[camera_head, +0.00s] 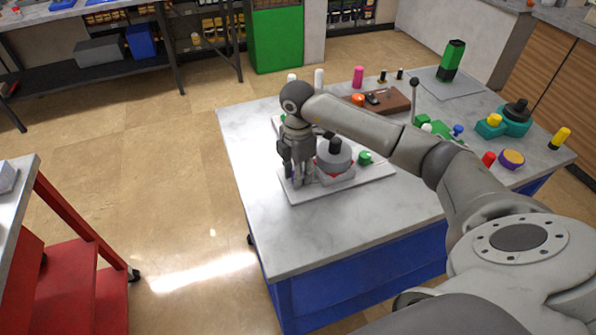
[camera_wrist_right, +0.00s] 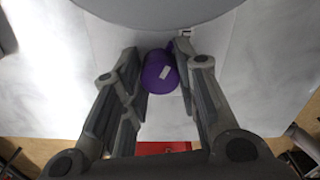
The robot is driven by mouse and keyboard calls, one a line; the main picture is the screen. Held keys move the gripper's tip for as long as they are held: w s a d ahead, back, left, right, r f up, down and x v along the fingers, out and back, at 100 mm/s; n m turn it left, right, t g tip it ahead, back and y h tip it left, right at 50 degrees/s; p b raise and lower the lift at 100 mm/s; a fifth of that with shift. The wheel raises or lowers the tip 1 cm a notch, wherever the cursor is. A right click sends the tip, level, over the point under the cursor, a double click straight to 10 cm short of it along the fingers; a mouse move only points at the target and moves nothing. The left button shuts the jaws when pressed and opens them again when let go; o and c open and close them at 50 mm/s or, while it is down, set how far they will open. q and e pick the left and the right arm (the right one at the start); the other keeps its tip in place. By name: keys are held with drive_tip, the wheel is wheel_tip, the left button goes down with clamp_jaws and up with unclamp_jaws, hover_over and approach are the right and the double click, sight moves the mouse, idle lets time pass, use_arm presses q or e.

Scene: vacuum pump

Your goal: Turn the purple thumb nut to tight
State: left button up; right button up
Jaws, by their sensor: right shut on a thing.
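The purple thumb nut (camera_wrist_right: 158,76) shows in the right wrist view between my right gripper's fingers (camera_wrist_right: 163,90), with a pale mark on its face. My right gripper is shut on it. In the head view my right gripper (camera_head: 299,178) points down at the near left side of the grey round pump (camera_head: 335,157), low over its pale base plate (camera_head: 365,181). The nut is hidden there by my fingers. In the wrist view a large grey round body (camera_wrist_right: 155,10) fills the top edge. My left gripper is not in view.
A green knob (camera_head: 365,158) stands right of the pump. A brown block (camera_head: 390,100), a green and black object (camera_head: 451,60) and a teal piece (camera_head: 512,125) stand farther back and right. The front of the table (camera_head: 300,240) is clear. A red cart (camera_head: 85,265) stands left.

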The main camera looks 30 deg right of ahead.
drive_tip(key=shift+r+m, duration=0.1)
drive_tip(key=shift+m, duration=0.2)
drive_tip(key=o, duration=0.8)
drive_tip(key=shift+c, duration=0.2)
drive_tip(key=shift+r, duration=0.1)
wheel_tip(320, 180, up, 12)
idle(0.6)
